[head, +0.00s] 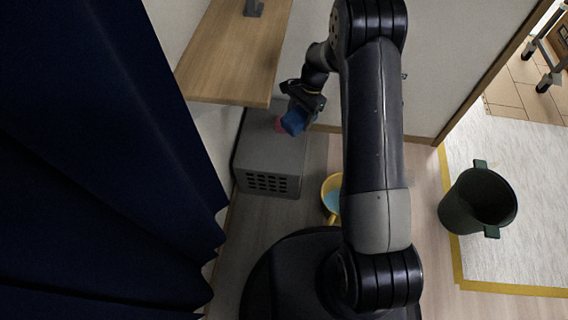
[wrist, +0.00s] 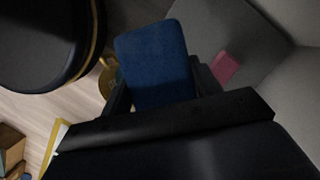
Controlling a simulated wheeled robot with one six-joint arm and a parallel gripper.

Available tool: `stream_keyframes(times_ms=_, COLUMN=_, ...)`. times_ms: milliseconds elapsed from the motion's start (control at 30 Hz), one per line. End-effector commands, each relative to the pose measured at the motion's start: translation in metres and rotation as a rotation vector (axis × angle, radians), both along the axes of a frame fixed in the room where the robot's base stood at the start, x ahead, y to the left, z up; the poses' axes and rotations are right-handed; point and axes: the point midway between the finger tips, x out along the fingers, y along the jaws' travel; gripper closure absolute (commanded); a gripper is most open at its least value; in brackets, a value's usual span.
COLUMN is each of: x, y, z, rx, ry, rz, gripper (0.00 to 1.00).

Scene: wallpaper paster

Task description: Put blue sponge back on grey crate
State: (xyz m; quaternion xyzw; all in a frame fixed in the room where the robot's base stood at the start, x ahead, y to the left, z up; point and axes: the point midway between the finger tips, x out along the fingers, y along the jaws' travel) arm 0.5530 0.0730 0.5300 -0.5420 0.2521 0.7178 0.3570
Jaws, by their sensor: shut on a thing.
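The blue sponge (head: 294,121) is held between the fingers of my gripper (head: 301,101), which is shut on it. In the head view the sponge shows over the top of the grey crate (head: 258,148); I cannot tell whether it touches the crate. In the wrist view the blue sponge (wrist: 155,62) sticks out between the two fingers. The crate's grey top (wrist: 228,35) shows beside it, to the right. A pink item (head: 279,125) lies on the crate top, partly hidden behind the sponge; it also shows in the wrist view (wrist: 225,67).
A yellow bucket with blue contents (head: 331,192) stands on the floor right of the crate. A wooden shelf (head: 230,60) overhangs the crate's back left. A dark blue curtain (head: 90,170) hangs left. A dark green bin (head: 478,203) stands at the right.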

Motion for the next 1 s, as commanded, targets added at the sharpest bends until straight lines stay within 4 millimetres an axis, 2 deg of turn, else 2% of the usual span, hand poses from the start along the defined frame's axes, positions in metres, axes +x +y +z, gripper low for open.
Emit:
stream_keyframes(times_ms=33, x=0.004, y=0.004, z=-0.029, rx=0.006, ry=0.008, rz=-0.041, gripper=0.64)
stream_keyframes(times_ms=200, x=0.016, y=0.018, z=-0.078, rx=0.031, ry=0.032, rz=-0.195, gripper=0.64)
stream_keyframes(times_ms=400, x=0.027, y=0.034, z=-0.125, rx=0.06, ry=0.054, rz=-0.352, gripper=0.64)
stream_keyframes(times_ms=533, x=0.032, y=0.041, z=-0.144, rx=0.074, ry=0.063, rz=-0.42, gripper=0.64)
stream_keyframes(times_ms=767, x=0.035, y=0.045, z=-0.161, rx=0.083, ry=0.068, rz=-0.467, gripper=0.64)
stream_keyframes(times_ms=1000, x=0.035, y=0.045, z=-0.199, rx=0.083, ry=0.068, rz=-0.466, gripper=0.64)
